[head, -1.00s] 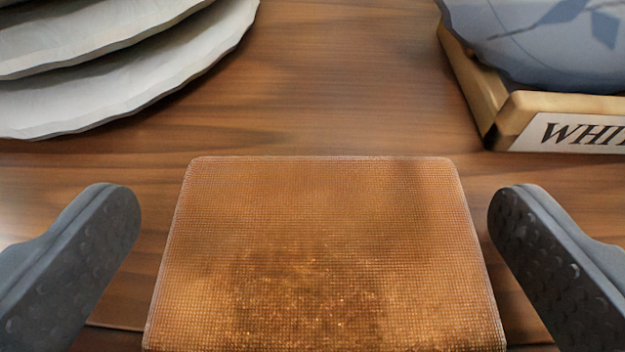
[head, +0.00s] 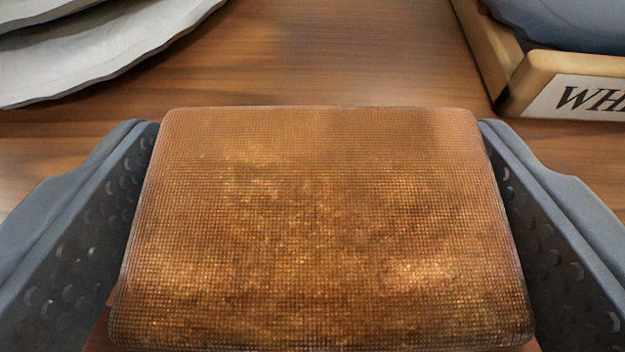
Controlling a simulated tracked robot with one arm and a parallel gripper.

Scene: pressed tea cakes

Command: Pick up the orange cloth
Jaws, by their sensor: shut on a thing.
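The orange cloth (head: 320,225) is a folded, woven rectangle with rounded corners. It fills the lower middle of the head view. My gripper (head: 318,135) is shut on it, with one dark grey studded finger against its left side and the other against its right side. The near end of the cloth shows at the bottom of the view. Its underside is hidden, so I cannot tell whether it is clear of the wooden table (head: 340,60).
Stacked whitish plates (head: 110,50) with wavy rims stand at the upper left. At the upper right is a wooden tray (head: 535,85) with a white label reading "WHI", partly cut off, and a blue-grey thing (head: 575,22) in it. Bare table lies between them.

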